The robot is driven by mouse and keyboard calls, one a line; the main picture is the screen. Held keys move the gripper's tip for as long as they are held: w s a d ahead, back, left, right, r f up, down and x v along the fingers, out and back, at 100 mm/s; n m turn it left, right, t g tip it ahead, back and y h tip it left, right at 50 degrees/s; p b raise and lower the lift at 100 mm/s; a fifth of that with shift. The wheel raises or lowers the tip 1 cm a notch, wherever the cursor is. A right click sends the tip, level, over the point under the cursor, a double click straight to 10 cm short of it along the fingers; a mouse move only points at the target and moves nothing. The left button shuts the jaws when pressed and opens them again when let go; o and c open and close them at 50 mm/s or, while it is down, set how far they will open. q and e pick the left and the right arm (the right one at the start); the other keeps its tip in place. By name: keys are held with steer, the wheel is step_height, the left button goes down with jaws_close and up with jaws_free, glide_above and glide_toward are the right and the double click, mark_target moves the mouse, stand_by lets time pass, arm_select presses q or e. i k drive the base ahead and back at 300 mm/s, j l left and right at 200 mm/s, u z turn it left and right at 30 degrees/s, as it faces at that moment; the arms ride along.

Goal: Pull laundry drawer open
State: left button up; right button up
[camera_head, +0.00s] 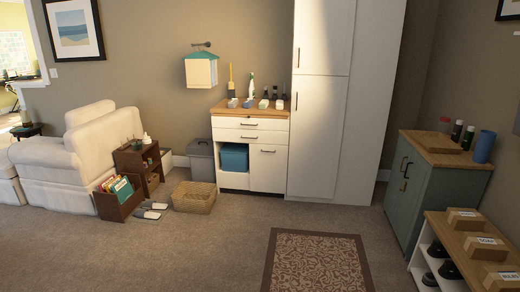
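A white cabinet (234,178) with a wooden top stands against the back wall, left of a tall white cupboard. It has two shallow drawers: an upper drawer (230,122) and a lower drawer (228,136), each with a dark bar handle. Both look shut. Below them, a larger front (268,168) with a dark handle fills the right side and also looks shut. An open niche on the left holds a teal bin (234,157). I cannot tell which front is the laundry drawer. Neither of my grippers is in view.
A wicker basket (194,197) and grey bin (201,160) are left of the cabinet. Bottles and small boxes stand on its top. A patterned rug (316,262) lies in front, right of centre. A blue-grey cabinet (409,197) stands right. The carpet (190,250) ahead is mostly clear.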

mark_target(220, 135)
steer(key=i, duration=1.85)
